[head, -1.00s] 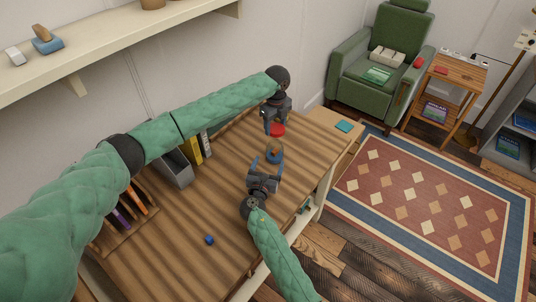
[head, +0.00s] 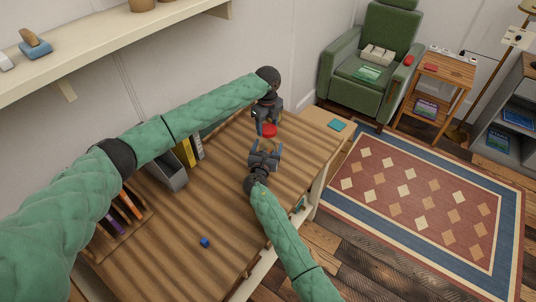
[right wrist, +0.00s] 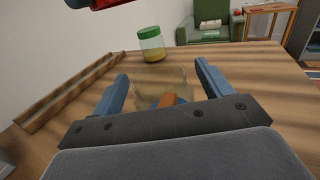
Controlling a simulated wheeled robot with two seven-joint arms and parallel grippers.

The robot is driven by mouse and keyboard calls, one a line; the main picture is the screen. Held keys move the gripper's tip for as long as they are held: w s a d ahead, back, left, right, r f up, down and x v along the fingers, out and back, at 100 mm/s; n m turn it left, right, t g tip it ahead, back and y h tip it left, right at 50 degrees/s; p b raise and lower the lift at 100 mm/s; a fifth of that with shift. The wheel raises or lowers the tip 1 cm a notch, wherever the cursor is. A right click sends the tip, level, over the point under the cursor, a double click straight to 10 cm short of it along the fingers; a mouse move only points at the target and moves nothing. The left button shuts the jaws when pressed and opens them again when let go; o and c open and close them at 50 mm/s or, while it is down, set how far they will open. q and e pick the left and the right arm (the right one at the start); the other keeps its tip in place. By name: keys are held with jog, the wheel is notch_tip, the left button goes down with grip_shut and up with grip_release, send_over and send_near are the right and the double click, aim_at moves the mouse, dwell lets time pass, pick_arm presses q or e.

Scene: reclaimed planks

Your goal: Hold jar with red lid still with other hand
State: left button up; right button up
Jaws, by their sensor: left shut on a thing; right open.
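The jar is clear glass and stands on the wooden table (head: 226,190). In the right wrist view the jar (right wrist: 150,76) is between my right fingers, with an orange thing (right wrist: 168,99) and some blue low inside or behind its glass. My right gripper (head: 265,150) is open, with a finger on each side of the jar. I cannot see it touching. My left gripper (head: 268,118) is shut on the red lid (head: 269,131). In the right wrist view the lid (right wrist: 106,4) shows at the top edge, above and apart from the jar.
A green-lidded jar (right wrist: 151,42) with yellow contents stands beyond. A small blue cube (head: 204,242) lies near the table's front. A grey bin (head: 168,172), books and a wooden rack (head: 118,222) line the wall side. A teal item (head: 337,125) lies at the far end.

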jog(key=shift+x, duration=1)
